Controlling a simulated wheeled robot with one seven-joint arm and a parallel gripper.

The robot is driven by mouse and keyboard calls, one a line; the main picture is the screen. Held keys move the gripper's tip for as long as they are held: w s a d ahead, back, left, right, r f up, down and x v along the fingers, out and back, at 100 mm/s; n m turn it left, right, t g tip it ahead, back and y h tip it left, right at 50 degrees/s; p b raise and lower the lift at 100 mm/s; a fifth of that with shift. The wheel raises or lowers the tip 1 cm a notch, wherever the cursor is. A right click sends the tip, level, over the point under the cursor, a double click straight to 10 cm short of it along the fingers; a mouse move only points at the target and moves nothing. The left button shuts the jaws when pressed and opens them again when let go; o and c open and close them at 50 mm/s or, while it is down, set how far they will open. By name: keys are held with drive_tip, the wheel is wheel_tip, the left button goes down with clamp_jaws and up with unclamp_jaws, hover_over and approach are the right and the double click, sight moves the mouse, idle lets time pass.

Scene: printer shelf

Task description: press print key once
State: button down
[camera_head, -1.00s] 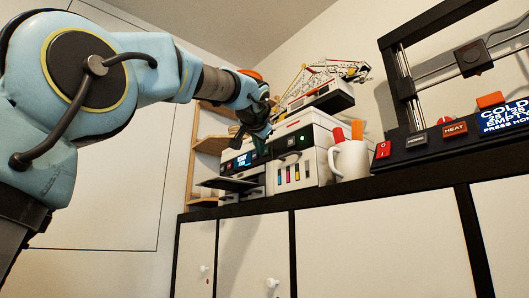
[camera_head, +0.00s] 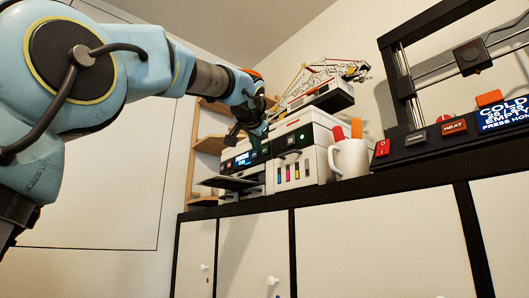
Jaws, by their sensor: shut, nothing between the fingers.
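The white and dark printer (camera_head: 302,150) stands on the cabinet top, with a blue display (camera_head: 245,158) on its front left panel. The display's small text appears to read "PRINTING". A small greenish key (camera_head: 265,150) shows just right of the display; its label is too small to read. My gripper (camera_head: 234,136) is shut and empty. It hangs above and left of that key, near the top of the display, and looks apart from the panel. The exact gap is hard to judge.
A white mug (camera_head: 349,159) with red and orange items stands right of the printer. Further right is a 3D printer with a control panel (camera_head: 420,139). Wooden shelves (camera_head: 212,145) stand behind at left.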

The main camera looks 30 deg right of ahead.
drive_tip(key=shift+s+a+b, duration=0.25)
drive_tip(key=shift+a+b, duration=0.05)
drive_tip(key=shift+a, duration=0.95)
drive_tip(key=shift+s+a+b, duration=0.2)
drive_tip(key=shift+a+b, duration=0.1)
drive_tip(key=shift+a, duration=0.95)
